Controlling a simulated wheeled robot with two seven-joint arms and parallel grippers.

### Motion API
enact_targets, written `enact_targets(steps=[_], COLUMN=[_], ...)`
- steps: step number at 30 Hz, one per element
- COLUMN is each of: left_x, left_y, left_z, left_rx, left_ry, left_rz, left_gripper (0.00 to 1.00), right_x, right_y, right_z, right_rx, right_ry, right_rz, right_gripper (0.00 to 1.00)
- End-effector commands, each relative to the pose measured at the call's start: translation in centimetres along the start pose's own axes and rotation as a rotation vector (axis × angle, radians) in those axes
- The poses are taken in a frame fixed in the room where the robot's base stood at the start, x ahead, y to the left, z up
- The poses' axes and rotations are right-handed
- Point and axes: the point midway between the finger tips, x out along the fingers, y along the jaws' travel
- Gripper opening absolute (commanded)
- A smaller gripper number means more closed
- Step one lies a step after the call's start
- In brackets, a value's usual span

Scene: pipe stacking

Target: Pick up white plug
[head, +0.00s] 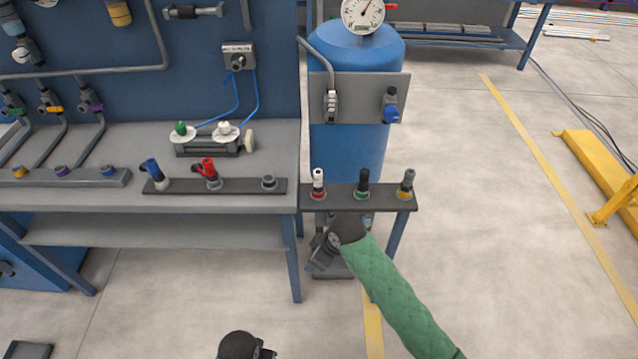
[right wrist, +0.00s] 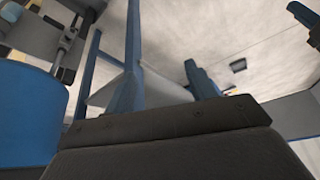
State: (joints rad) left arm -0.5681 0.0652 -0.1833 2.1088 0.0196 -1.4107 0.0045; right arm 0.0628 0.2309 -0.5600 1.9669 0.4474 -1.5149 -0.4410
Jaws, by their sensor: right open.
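The white plug (head: 318,179) stands upright in a red-ringed socket at the left end of a small dark shelf (head: 340,199) in the head view. My right gripper (head: 322,256) is below that shelf, lower than the white plug and apart from it. It is open, with nothing seen between its jaws. The plug cannot be made out in the right wrist view. My left gripper's jaws are not seen.
A black plug (head: 363,181) and a grey-brown plug (head: 406,182) stand on the same shelf. A blue tank (head: 350,150) rises behind. The workbench (head: 240,202) is at left, and a yellow frame (head: 597,160) is at right. Open floor lies between.

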Motion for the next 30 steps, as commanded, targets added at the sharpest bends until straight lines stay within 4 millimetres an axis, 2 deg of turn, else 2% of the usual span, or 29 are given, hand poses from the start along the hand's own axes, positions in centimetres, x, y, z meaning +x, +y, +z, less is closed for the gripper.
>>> enact_targets(steps=[1, 6, 12, 20, 24, 30], left_x=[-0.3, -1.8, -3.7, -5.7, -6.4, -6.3], left_y=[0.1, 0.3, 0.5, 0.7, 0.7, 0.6], left_z=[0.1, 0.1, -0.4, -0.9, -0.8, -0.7], left_rx=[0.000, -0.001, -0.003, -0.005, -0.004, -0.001], left_ry=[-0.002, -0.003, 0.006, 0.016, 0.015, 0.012], left_rz=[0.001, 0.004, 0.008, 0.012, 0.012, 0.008], left_gripper=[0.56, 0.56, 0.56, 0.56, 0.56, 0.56], right_x=[-0.9, -3.7, -7.0, -10.4, -11.8, -14.0], right_y=[0.6, 1.4, 2.1, 3.2, 4.6, 7.5], right_z=[-1.5, -5.4, -8.8, -11.3, -12.4, -13.6], right_rx=[-0.060, -0.267, -0.500, -0.746, -0.869, -1.027], right_ry=[0.004, -0.004, -0.035, -0.098, -0.148, -0.233], right_rz=[-0.001, -0.027, -0.052, -0.086, -0.111, -0.153], right_gripper=[0.56, 0.56, 0.56, 0.56, 0.56, 0.56])
